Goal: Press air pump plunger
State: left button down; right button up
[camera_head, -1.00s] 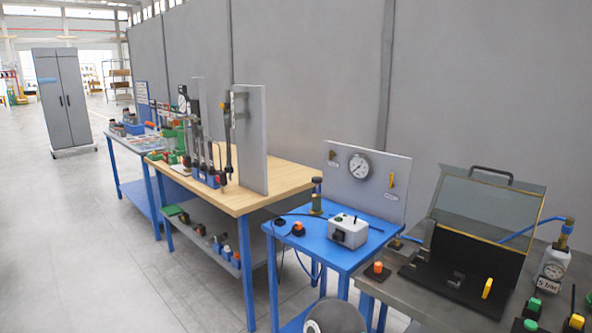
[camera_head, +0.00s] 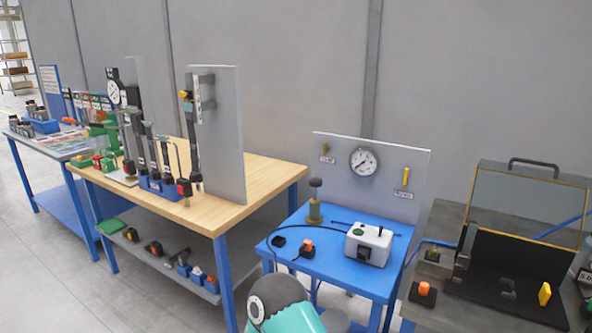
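What looks like the air pump (camera_head: 314,208), a small brass-green upright cylinder, stands at the back left of the blue table (camera_head: 345,270). A dark round knob on a thin stem tops it and looks like the plunger (camera_head: 315,184), raised above the body. Nothing touches the knob. Neither of my grippers is in view; only a teal and dark grey part of my own arm shows at the bottom edge, in front of the blue table.
On the blue table are a white box (camera_head: 368,243), an orange button (camera_head: 308,246) and a black cable. Behind stands a panel with a gauge (camera_head: 364,161) and yellow handle (camera_head: 405,177). A wooden bench (camera_head: 270,172) is left; a grey table with a clear-lidded case (camera_head: 515,210) is right.

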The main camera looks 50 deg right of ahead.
aim_at(316, 183)
jog(key=u, duration=0.15)
jog(key=i, duration=0.35)
jog(key=z, duration=2.6)
jog(key=k, duration=0.55)
jog(key=z, duration=0.15)
jog(key=i, duration=0.55)
jog(key=u, duration=0.2)
jog(key=k, duration=0.25)
jog(key=z, duration=0.05)
